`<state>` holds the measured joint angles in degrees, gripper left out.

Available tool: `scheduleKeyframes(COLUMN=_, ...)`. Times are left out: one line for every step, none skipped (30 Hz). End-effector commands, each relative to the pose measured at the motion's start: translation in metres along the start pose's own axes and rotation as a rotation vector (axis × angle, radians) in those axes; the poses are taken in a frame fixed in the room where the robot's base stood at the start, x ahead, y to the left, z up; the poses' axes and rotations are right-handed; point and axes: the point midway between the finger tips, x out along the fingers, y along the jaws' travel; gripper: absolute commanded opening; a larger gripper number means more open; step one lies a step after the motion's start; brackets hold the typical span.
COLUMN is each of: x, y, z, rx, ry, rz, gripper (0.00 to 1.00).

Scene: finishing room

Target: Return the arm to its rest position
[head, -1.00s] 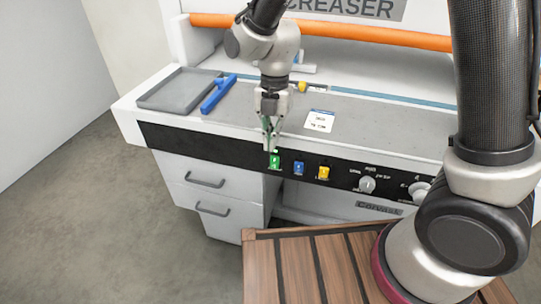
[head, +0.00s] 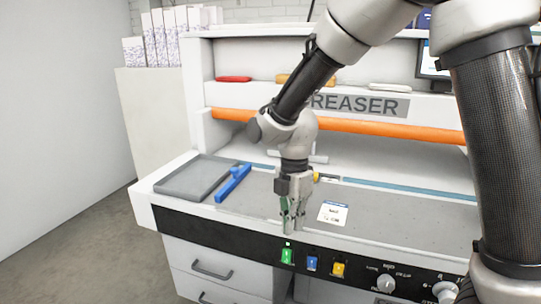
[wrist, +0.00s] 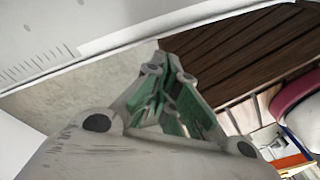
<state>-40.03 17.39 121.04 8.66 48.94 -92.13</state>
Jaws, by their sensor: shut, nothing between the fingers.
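My gripper (head: 291,225) is shut and empty in the head view, pointing down in front of the creaser's worktop, just above the green switch (head: 287,255) on the black front panel. Whether its tips touch the panel edge I cannot tell. My arm reaches in from the upper right and bends down at the elbow. In the wrist view the green-padded fingers (wrist: 172,95) are close together with nothing between them.
The creaser's grey worktop carries a grey tray (head: 195,177), a blue bar-like tool (head: 233,184) and a white label card (head: 333,212). A blue switch (head: 312,263), a yellow switch (head: 338,269) and knobs line the panel. An orange bar (head: 370,129) crosses behind. Wooden slats (wrist: 235,50) show in the wrist view.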

Motion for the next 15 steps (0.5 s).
scheduleKeyframes(x=0.002, y=-0.011, z=0.002, rx=0.133, ry=-0.008, rz=-0.020, gripper=0.00)
scheduleKeyframes(x=-0.001, y=-0.018, z=0.004, rx=0.226, ry=-0.013, rz=-0.024, gripper=0.00)
scheduleKeyframes(x=-0.005, y=-0.028, z=0.008, rx=0.359, ry=-0.021, rz=-0.025, gripper=0.00)
scheduleKeyframes(x=-0.011, y=-0.037, z=0.013, rx=0.468, ry=-0.025, rz=-0.020, gripper=0.00)
scheduleKeyframes(x=-0.018, y=-0.047, z=0.019, rx=0.580, ry=-0.028, rz=-0.013, gripper=0.00)
scheduleKeyframes(x=-0.028, y=-0.060, z=0.029, rx=0.735, ry=-0.028, rz=0.002, gripper=0.00)
scheduleKeyframes(x=-0.037, y=-0.072, z=0.037, rx=0.854, ry=-0.025, rz=0.019, gripper=0.00)
scheduleKeyframes(x=-0.046, y=-0.084, z=0.046, rx=0.976, ry=-0.020, rz=0.037, gripper=0.00)
scheduleKeyframes(x=-0.059, y=-0.103, z=0.058, rx=1.143, ry=-0.008, rz=0.064, gripper=0.00)
scheduleKeyframes(x=-0.067, y=-0.117, z=0.067, rx=1.257, ry=0.002, rz=0.086, gripper=0.00)
scheduleKeyframes(x=-0.074, y=-0.130, z=0.075, rx=1.362, ry=0.015, rz=0.109, gripper=0.00)
scheduleKeyframes(x=-0.084, y=-0.148, z=0.085, rx=1.493, ry=0.036, rz=0.139, gripper=0.00)
scheduleKeyframes(x=-0.090, y=-0.162, z=0.092, rx=1.582, ry=0.053, rz=0.163, gripper=0.00)
scheduleKeyframes(x=-0.096, y=-0.176, z=0.098, rx=1.664, ry=0.070, rz=0.187, gripper=0.00)
scheduleKeyframes(x=-0.103, y=-0.193, z=0.106, rx=1.762, ry=0.096, rz=0.223, gripper=0.00)
